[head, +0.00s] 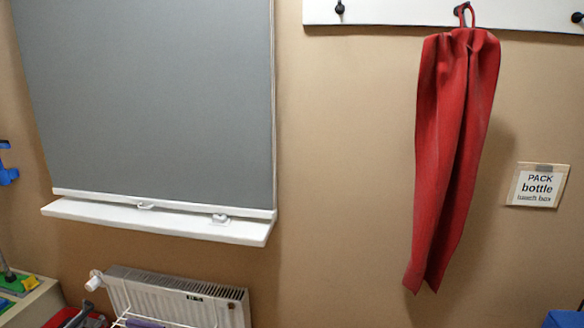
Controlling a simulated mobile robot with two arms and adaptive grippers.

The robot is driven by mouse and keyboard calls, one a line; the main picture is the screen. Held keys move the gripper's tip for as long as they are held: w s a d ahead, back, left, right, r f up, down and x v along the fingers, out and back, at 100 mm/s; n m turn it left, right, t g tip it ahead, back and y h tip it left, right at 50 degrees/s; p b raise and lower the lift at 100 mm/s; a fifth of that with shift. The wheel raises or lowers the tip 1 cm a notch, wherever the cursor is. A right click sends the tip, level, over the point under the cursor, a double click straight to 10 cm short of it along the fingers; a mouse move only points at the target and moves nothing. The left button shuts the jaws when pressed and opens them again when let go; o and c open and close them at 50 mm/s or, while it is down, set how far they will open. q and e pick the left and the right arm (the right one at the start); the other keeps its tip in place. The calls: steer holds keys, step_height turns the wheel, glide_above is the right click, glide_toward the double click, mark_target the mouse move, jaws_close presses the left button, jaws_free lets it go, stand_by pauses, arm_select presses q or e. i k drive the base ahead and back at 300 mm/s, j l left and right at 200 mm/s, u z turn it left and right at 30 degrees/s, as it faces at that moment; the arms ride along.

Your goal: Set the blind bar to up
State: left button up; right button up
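A grey roller blind (150,95) hangs at the upper left of the head view. Its white bottom bar (165,201) is low, just above the white window sill (180,228). A small white pull (147,206) shows at the middle of the bar. The blind covers all of the window that shows; its top is out of view. Neither of my grippers is in view.
A white radiator (180,290) stands below the sill. A red towel (455,150) hangs from a hook on a white board (400,14). A paper sign (538,186) is on the wall at the right. A blue thing (563,319) shows at the lower right corner.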

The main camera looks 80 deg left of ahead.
mark_target(238, 188)
steer(key=u, duration=3.75)
